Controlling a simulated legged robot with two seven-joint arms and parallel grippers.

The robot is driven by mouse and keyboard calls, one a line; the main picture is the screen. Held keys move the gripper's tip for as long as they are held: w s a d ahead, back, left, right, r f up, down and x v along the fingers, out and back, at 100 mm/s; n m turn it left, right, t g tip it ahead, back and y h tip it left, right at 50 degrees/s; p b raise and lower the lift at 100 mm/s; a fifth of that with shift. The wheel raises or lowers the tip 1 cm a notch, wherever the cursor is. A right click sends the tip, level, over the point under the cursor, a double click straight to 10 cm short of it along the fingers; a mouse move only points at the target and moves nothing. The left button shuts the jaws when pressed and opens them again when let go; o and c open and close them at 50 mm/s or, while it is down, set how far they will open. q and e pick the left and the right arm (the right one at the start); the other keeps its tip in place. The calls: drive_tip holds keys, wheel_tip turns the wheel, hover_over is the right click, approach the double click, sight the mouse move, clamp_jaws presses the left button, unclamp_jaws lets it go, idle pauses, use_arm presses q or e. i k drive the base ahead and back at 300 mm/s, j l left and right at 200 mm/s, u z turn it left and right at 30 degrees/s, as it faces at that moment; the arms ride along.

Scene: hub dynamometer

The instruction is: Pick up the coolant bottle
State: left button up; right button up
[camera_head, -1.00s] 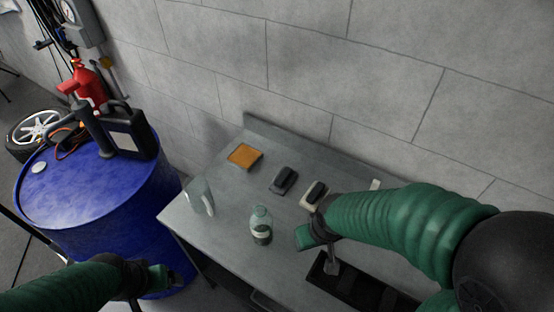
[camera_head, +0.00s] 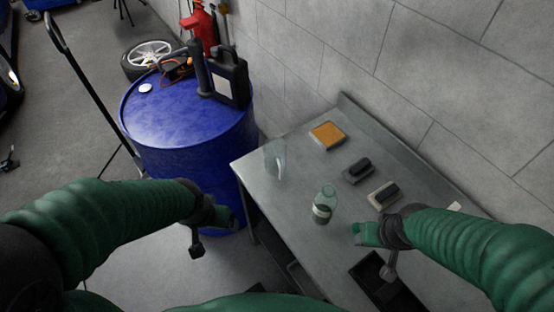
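A small, clear greenish bottle (camera_head: 324,205) with a pale band and dark lower part stands upright on the grey metal table (camera_head: 300,245); I take it as the coolant bottle. My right gripper (camera_head: 373,253) is just right of the bottle and nearer to me, its fingers apart and empty; it looks clear of the bottle. My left gripper (camera_head: 212,232) hangs left of the table, in front of the blue drum, with its fingers apart and empty.
A clear pitcher (camera_head: 275,160) stands at the table's left edge. An orange sponge-like block (camera_head: 327,135), two brushes (camera_head: 358,171) (camera_head: 384,194) and a dark tray (camera_head: 386,290) are also on the table. A black jug (camera_head: 231,80) stands on the blue drum (camera_head: 190,125).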

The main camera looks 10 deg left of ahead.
sight(325, 202)
drive_tip(key=i+j+z, duration=0.1)
drive_tip(key=j+z, duration=0.25)
drive_tip(key=j, duration=0.15)
drive_tip(key=j+z, duration=0.35)
drive_tip(key=j, duration=0.2)
drive_tip(key=j+z, duration=0.4)
drive_tip(key=j, duration=0.2)
